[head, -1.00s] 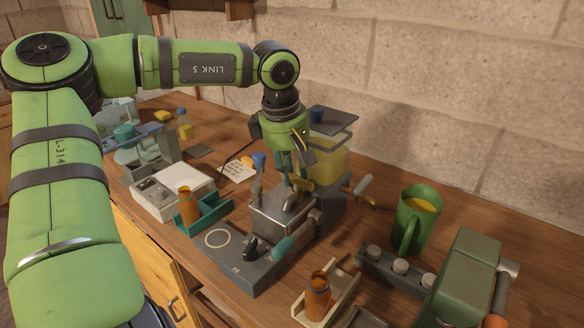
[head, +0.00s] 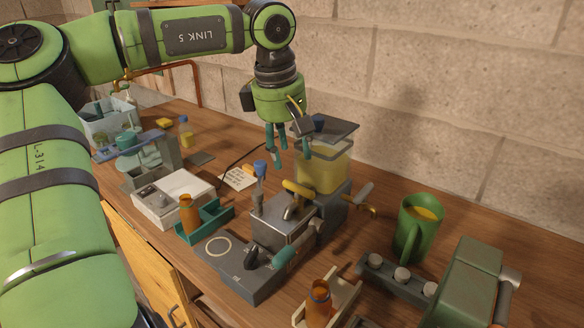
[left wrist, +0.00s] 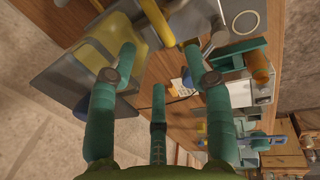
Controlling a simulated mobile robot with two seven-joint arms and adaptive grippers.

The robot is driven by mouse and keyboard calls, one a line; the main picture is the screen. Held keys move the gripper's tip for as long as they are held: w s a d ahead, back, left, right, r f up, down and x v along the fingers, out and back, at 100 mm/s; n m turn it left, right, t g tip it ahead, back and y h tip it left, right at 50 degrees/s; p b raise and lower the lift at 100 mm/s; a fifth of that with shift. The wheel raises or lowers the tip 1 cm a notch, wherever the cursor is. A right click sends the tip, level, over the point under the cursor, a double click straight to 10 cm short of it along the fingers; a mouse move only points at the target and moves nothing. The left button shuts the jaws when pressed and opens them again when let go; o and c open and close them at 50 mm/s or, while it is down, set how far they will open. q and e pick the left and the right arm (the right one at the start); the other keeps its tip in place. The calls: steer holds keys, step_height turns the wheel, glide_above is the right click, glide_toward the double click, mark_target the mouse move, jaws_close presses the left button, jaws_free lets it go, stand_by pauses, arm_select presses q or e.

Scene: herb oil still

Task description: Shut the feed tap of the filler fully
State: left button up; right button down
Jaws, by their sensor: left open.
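The filler (head: 272,228) stands on the bench, with a dark base, a grey metal block and a yellowish tank (head: 325,170) behind. A tap with a yellow lever (head: 297,188) sits on the metal block; the lever lies roughly level. Which setting this is, I cannot tell. The yellow lever also shows at the top of the left wrist view (left wrist: 156,20). My left gripper (head: 290,150) is above the lever, beside the tank's dark lid, open and empty, fingers pointing down. Its spread fingers show in the left wrist view (left wrist: 160,58). My right gripper is not in view.
A brass tap with a grey lever (head: 362,198) sticks out at the filler's right. A green mug (head: 417,228) stands further right. Amber bottles stand in a teal holder (head: 214,224) and a cream tray (head: 345,294). A white scale (head: 170,202) is left. The stone wall is behind.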

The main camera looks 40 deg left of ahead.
arm_select(q)
steer(key=shift+s+r, duration=0.25)
steer(key=shift+r, duration=0.9)
steer(key=shift+s+r, duration=0.25)
steer(key=shift+r, duration=0.85)
